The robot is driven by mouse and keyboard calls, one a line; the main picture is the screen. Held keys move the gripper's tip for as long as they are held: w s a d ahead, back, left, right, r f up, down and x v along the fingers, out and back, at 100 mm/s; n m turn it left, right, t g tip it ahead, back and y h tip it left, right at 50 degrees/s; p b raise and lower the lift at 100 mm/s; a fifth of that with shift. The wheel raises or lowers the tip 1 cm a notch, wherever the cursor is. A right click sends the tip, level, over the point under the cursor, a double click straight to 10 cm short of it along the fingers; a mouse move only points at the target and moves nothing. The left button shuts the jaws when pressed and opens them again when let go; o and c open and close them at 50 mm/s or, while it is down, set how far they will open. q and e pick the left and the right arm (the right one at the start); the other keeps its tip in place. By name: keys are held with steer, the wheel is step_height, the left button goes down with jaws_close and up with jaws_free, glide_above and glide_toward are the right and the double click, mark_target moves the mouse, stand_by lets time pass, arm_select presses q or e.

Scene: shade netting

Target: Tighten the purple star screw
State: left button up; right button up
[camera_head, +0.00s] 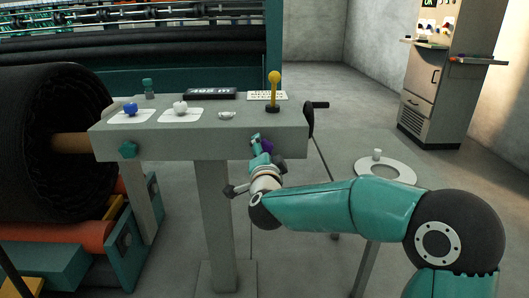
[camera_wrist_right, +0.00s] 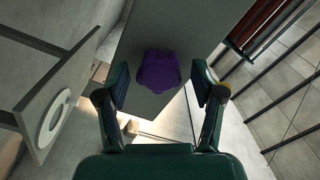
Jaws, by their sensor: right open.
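The purple star screw (camera_wrist_right: 158,72) sits on the grey panel face in the right wrist view, between and just beyond the fingertips of my right gripper (camera_wrist_right: 160,88). The fingers stand apart on both sides of it and do not appear to touch it. In the head view the purple screw (camera_head: 267,146) shows partly on the front face of the grey console (camera_head: 190,138), near its right end, partly hidden by my right gripper (camera_head: 262,146). My left gripper is not in view.
A teal star screw (camera_head: 128,150) is at the console front's left end. A yellow-knobbed lever (camera_head: 273,90) stands on top, and a black crank handle (camera_head: 312,106) is on the right end. A black netting roll (camera_head: 55,130) is at left. A round-topped stand (camera_head: 386,173) is at right.

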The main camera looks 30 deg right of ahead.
steer(key=shift+b+v, duration=0.55)
steer(key=shift+v, duration=1.95)
steer(key=shift+o, duration=0.3)
steer(key=o, duration=0.5)
